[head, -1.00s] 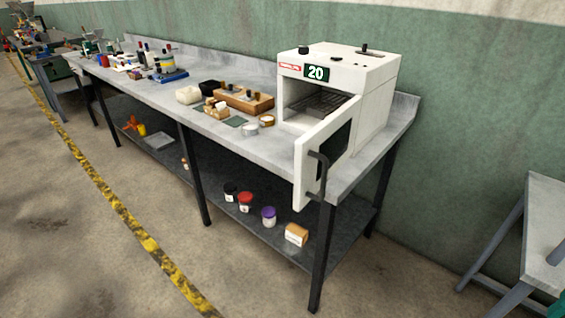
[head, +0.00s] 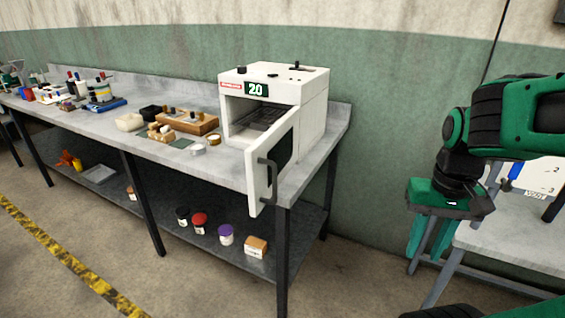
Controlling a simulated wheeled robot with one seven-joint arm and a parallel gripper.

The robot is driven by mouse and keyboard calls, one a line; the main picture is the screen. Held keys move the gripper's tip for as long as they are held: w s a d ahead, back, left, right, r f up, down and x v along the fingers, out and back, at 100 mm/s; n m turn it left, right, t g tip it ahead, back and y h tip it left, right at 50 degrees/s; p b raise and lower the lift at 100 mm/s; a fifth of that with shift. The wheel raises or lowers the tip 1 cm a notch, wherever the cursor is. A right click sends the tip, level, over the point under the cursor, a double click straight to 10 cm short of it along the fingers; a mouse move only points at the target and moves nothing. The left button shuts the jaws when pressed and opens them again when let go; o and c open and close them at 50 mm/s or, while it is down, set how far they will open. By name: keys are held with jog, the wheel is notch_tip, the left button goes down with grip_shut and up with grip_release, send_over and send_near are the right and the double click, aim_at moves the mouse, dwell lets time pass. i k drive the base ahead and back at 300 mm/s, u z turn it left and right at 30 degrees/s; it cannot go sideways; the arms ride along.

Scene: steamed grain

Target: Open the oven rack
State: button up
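The white oven (head: 275,105) stands on the right end of the long bench in the head view. Its front door (head: 262,180) is swung open toward the front right, with a dark bar handle (head: 270,180). The dark wire rack (head: 258,117) lies inside the chamber and appears to be pushed in; the door hides part of it. My green and black arm is at the right of the view. My gripper (head: 430,236) hangs pointing down, well to the right of the oven and touching nothing that I can see. Its finger gap is not clear.
The bench (head: 190,155) carries a wooden block (head: 188,122), small tins and bottles left of the oven. A second table (head: 510,245) stands at right, behind my arm. The floor between is clear.

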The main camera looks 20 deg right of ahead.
aim_at(262, 128)
jog(key=u, duration=0.1)
jog(key=i, duration=1)
jog(key=z, duration=0.1)
